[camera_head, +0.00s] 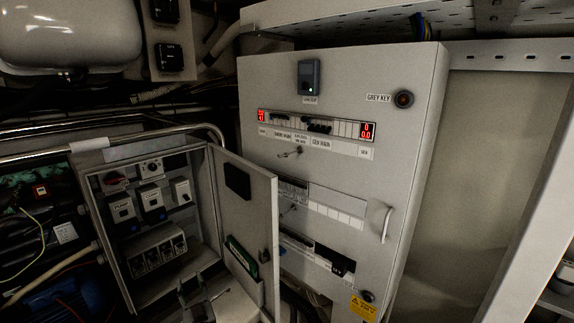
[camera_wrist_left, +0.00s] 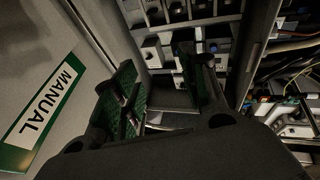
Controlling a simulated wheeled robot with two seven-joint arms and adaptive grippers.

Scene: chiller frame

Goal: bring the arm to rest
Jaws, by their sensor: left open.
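My left gripper (camera_head: 196,291) shows at the bottom of the head view, in front of the lower part of an open grey cabinet (camera_head: 214,215). Its two fingers are apart, with nothing seen between them. In the left wrist view the gripper (camera_wrist_left: 165,92) is also open, its dark fingers pointing into the cabinet's inside. The cabinet door (camera_head: 262,200) stands open to the right of the gripper. A green and white label (camera_wrist_left: 42,115) reading MANUAL shows on the left of the wrist view. My right gripper is in neither view.
A tall grey panel (camera_head: 340,90) with red displays, switches and a handle (camera_head: 380,220) stands right of the open door. A metal rail (camera_head: 120,138) runs above the cabinet. Wires and a blue machine (camera_head: 55,300) lie at the left. A white tank (camera_head: 70,35) hangs upper left.

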